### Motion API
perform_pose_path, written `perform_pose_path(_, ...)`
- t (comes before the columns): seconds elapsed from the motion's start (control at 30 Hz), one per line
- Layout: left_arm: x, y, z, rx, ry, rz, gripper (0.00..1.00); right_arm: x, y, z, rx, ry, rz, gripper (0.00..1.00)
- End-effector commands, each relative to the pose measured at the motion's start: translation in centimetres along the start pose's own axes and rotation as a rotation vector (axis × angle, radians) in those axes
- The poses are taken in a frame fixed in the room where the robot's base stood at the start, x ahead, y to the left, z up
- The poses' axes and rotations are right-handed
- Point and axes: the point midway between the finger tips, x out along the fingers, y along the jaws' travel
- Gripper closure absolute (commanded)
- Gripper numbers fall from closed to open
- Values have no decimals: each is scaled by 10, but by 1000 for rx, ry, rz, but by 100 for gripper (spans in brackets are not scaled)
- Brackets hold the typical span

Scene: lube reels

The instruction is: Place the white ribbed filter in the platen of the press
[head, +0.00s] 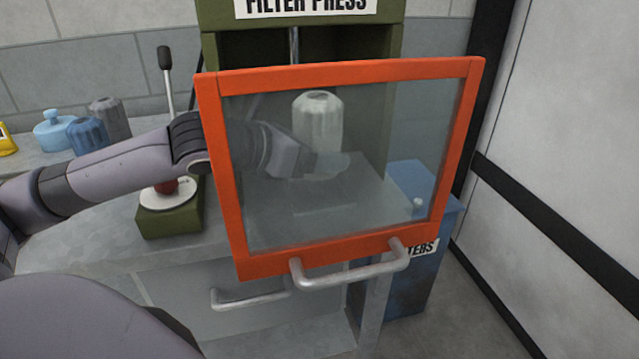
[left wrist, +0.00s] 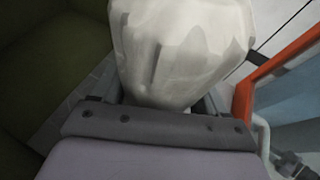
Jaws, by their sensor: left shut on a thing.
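The white ribbed filter (head: 318,122) is upright inside the green filter press (head: 300,45), seen through the clear pane of its orange-framed door (head: 222,185). My left gripper (head: 312,161) reaches in behind the door from the left and is shut on the lower part of the filter. The left wrist view shows the filter (left wrist: 180,50) between the fingers. A pale round platen (head: 338,166) shows under the filter; I cannot tell whether they touch. My right gripper is not in view.
The orange door stands open toward me, its grey handle (head: 350,272) at the bottom. Blue and grey ribbed filters (head: 88,137) and a light blue pot (head: 53,131) stand back left. A blue bin (head: 405,300) is at right.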

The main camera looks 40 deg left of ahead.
Motion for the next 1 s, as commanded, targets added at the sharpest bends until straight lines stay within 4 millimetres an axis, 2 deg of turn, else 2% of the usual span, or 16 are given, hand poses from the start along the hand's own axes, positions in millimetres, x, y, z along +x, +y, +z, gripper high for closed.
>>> perform_pose_path(0.17, 5, 0, -12, 0, -3, 0, 65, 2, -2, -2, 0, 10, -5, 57)
perform_pose_path(0.43, 18, 0, -42, -2, -3, -1, 65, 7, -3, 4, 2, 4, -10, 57)
perform_pose_path(0.9, 20, 0, -48, 1, -3, 1, 65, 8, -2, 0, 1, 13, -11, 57)
perform_pose_path(0.93, 21, 0, -49, 0, -1, 1, 23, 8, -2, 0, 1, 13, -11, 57)
perform_pose_path(1.0, 20, 0, -49, 0, 0, 1, 1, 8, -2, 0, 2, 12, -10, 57)
